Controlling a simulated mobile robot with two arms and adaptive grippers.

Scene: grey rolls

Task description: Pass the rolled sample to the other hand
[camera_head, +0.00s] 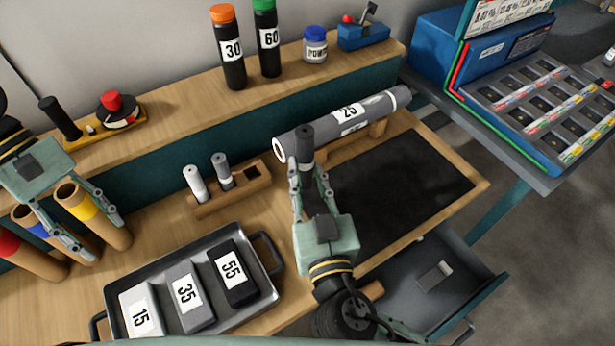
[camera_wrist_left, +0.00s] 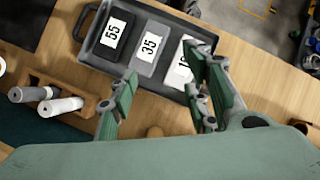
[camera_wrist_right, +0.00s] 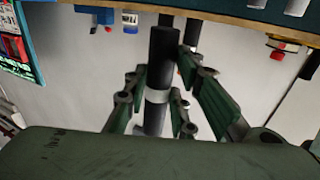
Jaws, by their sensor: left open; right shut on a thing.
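A dark rolled sample (camera_head: 306,138) with a paler band stands roughly upright in my right gripper (camera_head: 307,165), in front of the large roll marked 25. In the right wrist view the sample (camera_wrist_right: 163,52) passes between the fingers, its light band (camera_wrist_right: 157,96) at finger height. My right gripper is shut on it. My left gripper (camera_head: 95,228) is open and empty at the far left, well apart from the sample, above the colored-band tubes. In the left wrist view its fingers (camera_wrist_left: 160,65) are spread with nothing between them.
A wooden rack (camera_head: 232,192) holds a white roll and a grey roll beside an empty hole. A tray (camera_head: 262,297) holds blocks marked 15, 35 and 55. A large roll marked 25 (camera_head: 380,106) lies on supports behind a black mat (camera_head: 400,190). An open drawer (camera_head: 480,283) juts out front right.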

